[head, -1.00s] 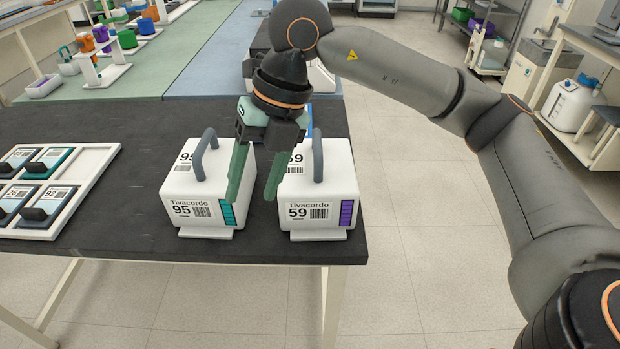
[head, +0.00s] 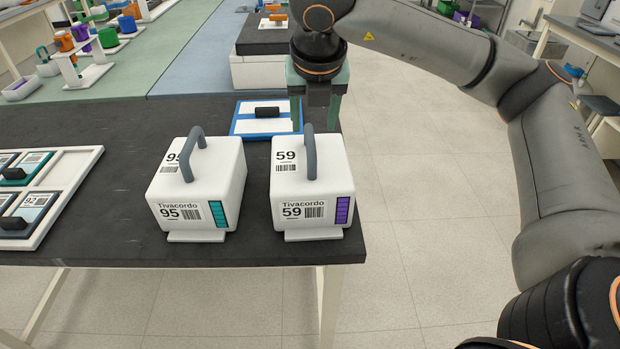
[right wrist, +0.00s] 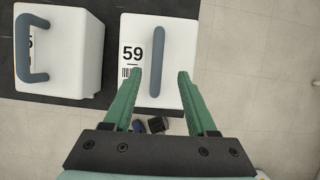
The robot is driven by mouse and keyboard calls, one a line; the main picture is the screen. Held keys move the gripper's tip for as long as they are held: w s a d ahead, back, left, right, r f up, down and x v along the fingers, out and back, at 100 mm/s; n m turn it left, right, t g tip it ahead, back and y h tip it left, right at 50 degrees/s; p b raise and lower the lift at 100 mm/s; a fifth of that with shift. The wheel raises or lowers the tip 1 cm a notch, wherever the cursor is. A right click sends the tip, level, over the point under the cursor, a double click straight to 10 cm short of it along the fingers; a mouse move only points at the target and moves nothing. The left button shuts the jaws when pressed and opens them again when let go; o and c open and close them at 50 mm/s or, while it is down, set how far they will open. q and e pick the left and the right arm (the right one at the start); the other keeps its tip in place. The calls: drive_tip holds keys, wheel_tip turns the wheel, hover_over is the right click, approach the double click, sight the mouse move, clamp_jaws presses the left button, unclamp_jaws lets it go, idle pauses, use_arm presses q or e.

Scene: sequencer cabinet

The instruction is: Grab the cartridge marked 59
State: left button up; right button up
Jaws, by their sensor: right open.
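The cartridge marked 59 (head: 308,190) is a white box with a grey-blue handle and a purple striped panel. It stands upright near the table's front right corner. My right gripper (head: 317,128) is open, its green fingers pointing down at the cartridge's far top edge in the head view. In the right wrist view, the handle of cartridge 59 (right wrist: 156,62) appears in line between the open fingertips (right wrist: 158,73). I cannot tell the remaining height gap; nothing is gripped. My left gripper is out of view.
A similar white cartridge marked 95 (head: 200,185), with a teal panel, stands close on the left with a narrow gap. A blue-edged plate with a black grip (head: 262,128) lies behind. A white tray (head: 75,185) with several labelled pieces is at the left. The dark tabletop (head: 120,170) is bare between.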

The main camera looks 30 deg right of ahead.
sight(311, 136)
drive_tip(key=x, duration=0.5)
drive_tip(key=shift+a+f+p, duration=0.1)
drive_tip(key=shift+a+p, duration=0.05)
drive_tip(key=shift+p, duration=0.15)
clamp_jaws()
idle(1.0)
drive_tip(key=shift+w+r, duration=0.1)
drive_tip(key=shift+r, duration=0.1)
